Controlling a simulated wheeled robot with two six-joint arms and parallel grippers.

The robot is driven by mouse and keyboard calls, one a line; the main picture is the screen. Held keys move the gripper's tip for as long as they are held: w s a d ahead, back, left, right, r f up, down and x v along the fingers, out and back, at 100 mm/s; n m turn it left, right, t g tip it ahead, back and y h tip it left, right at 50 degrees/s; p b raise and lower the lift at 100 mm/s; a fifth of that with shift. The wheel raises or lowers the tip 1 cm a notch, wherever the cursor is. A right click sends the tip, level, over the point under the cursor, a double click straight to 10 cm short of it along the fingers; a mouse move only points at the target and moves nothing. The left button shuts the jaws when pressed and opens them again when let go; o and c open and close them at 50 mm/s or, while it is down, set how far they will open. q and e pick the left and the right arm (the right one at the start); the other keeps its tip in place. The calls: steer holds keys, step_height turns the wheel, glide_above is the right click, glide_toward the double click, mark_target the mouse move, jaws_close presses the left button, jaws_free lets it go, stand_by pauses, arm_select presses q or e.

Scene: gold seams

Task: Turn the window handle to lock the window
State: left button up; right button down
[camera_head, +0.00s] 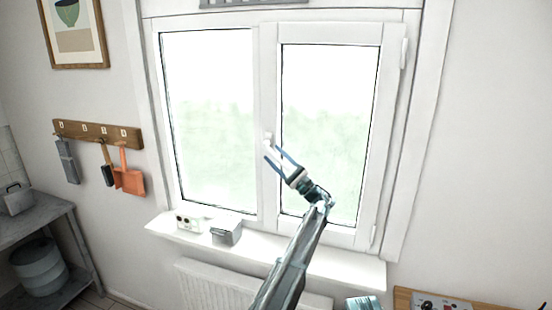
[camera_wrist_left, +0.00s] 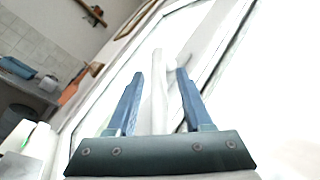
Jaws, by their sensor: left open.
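The white window (camera_head: 268,60) has two panes and looks closed. Its small white handle (camera_head: 268,137) is on the middle frame, at the left edge of the right sash. In the left wrist view, the handle (camera_wrist_left: 159,90) shows as a pale lever between the two blue fingers. My left gripper (camera_head: 273,152) is open, with its fingertips at the handle in the head view. In the left wrist view, the gripper (camera_wrist_left: 158,75) has a gap on either side of the lever; contact cannot be told.
The white sill (camera_head: 290,255) holds a white socket box (camera_head: 187,222) and a grey box (camera_head: 226,233). A radiator (camera_head: 215,290) is below. A hook rack (camera_head: 98,133) with an orange dustpan (camera_head: 129,178) hangs left. The wall right of the window is clear.

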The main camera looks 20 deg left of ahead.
arm_select(q)
steer(key=b+v, duration=0.8)
steer(key=v, duration=0.5)
steer(key=shift+d+f, duration=0.25)
steer(key=shift+d, duration=0.05)
